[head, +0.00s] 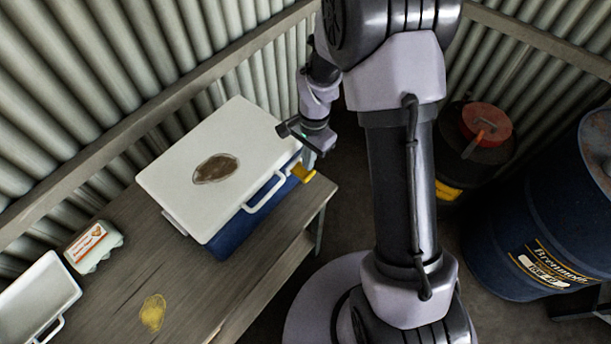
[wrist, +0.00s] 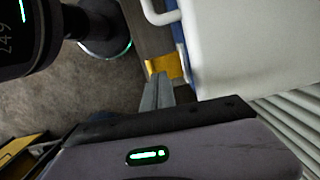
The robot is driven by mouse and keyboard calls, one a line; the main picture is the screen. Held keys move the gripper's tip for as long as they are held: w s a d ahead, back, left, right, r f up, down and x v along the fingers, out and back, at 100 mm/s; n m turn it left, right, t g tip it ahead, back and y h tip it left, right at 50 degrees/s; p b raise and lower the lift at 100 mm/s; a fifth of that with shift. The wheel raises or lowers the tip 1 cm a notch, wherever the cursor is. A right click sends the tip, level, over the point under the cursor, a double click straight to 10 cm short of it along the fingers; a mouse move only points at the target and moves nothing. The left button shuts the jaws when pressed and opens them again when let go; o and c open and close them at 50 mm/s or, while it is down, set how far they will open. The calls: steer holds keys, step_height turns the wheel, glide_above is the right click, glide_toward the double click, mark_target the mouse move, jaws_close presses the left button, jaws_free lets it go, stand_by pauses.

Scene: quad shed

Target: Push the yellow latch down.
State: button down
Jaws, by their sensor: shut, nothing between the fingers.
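The yellow latch (head: 303,172) sticks out from the right end of a blue cool box (head: 229,236) with a white lid (head: 222,135). The lid lies closed on the box. In the wrist view the latch (wrist: 166,67) shows just beyond the fingertips of my gripper (wrist: 157,78). The fingers are together with nothing between them. They overlap the latch's near edge in this view, and I cannot tell whether they touch it. In the head view my wrist is above the lid's right corner, and the fingers are hard to make out.
The box stands on a wooden bench (head: 178,268) against corrugated walls. A blue drum (head: 530,235) and a dark container with a red top (head: 486,124) stand on the floor at right.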

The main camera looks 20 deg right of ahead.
steer(key=shift+f, duration=0.7)
steer(key=shift+f, duration=0.1)
step_height(320, 180, down, 2)
steer(key=shift+b, duration=1.15)
steer(key=shift+w+d+r+p, duration=0.2)
steer(key=shift+d+r+p, duration=0.05)
steer(key=shift+r+p, duration=0.1)
steer(key=w+d+r+p, duration=0.2)
steer(key=r+p, duration=0.3)
steer(key=r, duration=1.3)
steer(key=shift+d, duration=0.7)
